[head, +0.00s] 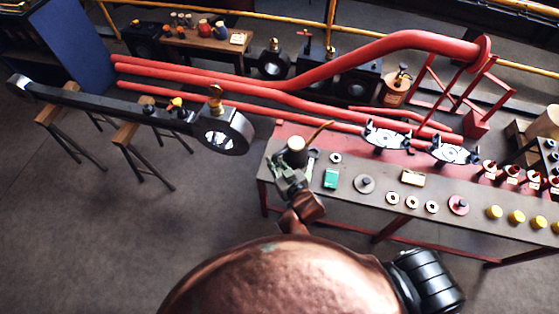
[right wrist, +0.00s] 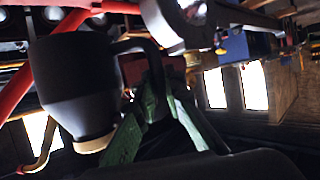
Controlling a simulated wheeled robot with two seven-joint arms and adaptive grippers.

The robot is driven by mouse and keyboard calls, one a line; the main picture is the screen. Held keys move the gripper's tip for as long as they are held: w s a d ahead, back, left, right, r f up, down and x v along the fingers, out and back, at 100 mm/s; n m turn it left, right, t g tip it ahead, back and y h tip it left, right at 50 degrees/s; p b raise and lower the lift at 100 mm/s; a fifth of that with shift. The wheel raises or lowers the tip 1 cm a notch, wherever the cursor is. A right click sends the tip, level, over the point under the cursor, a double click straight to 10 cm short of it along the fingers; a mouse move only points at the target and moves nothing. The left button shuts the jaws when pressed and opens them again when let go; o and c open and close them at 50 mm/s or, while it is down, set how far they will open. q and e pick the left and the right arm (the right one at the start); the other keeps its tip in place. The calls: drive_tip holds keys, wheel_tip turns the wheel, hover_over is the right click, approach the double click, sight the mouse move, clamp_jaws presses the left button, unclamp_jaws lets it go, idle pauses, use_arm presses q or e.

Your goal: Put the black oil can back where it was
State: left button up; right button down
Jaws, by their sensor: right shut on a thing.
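The black oil can (head: 294,157) has a cream cap and a thin brass-coloured spout pointing up and to the right in the head view. It is at the left end of the long bench (head: 385,210). My right gripper (head: 289,176) is on its near side. In the right wrist view the can (right wrist: 75,75) fills the left side, and the green fingers (right wrist: 162,95) are shut on its dark handle. I cannot tell whether the can's base touches the bench. My left gripper is not in view.
Red pipes (head: 330,70) run behind. A long dark rod (head: 110,104) rests on trestles at the left. Open floor lies front left.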

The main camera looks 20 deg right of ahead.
drive_tip(key=shift+y, duration=0.3)
drive_tip(key=w+f+b, duration=0.3)
drive_tip(key=w+f, duration=0.1)
drive_tip(key=f, duration=0.2)
drive_tip(key=w+f+b, duration=0.2)
drive_tip(key=w+f, duration=0.3)
drive_tip(key=f, duration=0.2)
drive_tip(key=w+f+b, duration=0.3)
drive_tip(key=w+f, duration=0.1)
drive_tip(key=f, duration=0.2)
drive_tip(key=shift+w+f+b, duration=0.35)
drive_tip(key=shift+w+f, duration=0.05)
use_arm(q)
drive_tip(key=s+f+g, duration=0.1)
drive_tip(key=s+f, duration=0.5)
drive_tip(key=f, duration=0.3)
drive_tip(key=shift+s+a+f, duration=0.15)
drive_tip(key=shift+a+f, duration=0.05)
use_arm(e)
drive_tip(key=shift+r, duration=0.15)
drive_tip(key=c, duration=2.4)
unclamp_jaws()
drive_tip(key=shift+f, duration=0.2)
drive_tip(key=o, duration=0.4)
